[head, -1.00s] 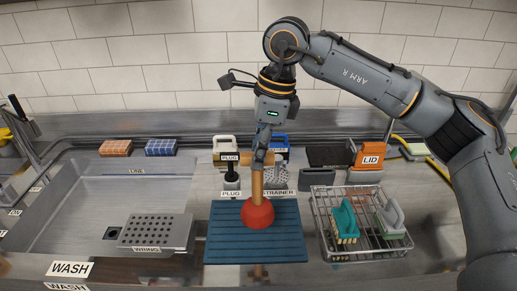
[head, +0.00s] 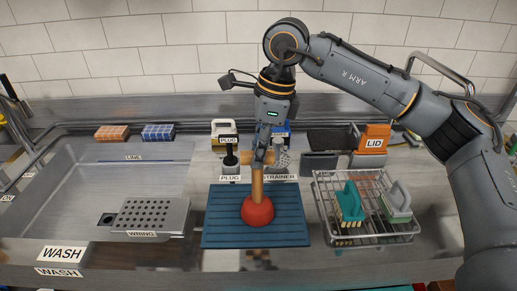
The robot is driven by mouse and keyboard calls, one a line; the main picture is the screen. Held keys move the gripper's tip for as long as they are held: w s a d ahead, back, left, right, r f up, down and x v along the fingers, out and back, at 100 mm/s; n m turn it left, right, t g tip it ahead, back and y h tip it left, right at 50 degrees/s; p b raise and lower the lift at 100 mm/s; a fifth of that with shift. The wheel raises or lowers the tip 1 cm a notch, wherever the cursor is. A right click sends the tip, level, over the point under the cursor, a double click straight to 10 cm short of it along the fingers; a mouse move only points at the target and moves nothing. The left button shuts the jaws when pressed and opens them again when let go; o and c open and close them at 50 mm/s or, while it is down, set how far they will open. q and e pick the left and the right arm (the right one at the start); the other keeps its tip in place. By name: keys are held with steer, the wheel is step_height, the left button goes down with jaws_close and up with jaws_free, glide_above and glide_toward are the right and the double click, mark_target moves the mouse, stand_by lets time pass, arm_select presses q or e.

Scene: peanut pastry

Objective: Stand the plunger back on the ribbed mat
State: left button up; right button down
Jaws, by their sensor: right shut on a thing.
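The plunger has a red rubber cup (head: 257,210) and a wooden handle (head: 257,184). It is upright, with its cup down over the middle of the blue ribbed mat (head: 222,226). The cup looks to be on the mat or very close above it; I cannot tell whether it touches. My right gripper (head: 262,158) is above the mat, pointing down, and is shut on the upper part of the handle. The fingers hide part of the handle's top. My left gripper is not in view.
A wire rack (head: 365,239) with a teal brush (head: 349,201) and a grey-handled brush (head: 396,202) stands right of the mat. Left are a perforated wring plate (head: 150,214) and the sink basin (head: 90,185). A black plug (head: 230,162) stands close behind the mat.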

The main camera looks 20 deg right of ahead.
steer(key=shift+f, duration=0.2)
stand_by(0.6)
steer(key=c, duration=1.1)
jaws_free()
steer(key=shift+o, duration=0.2)
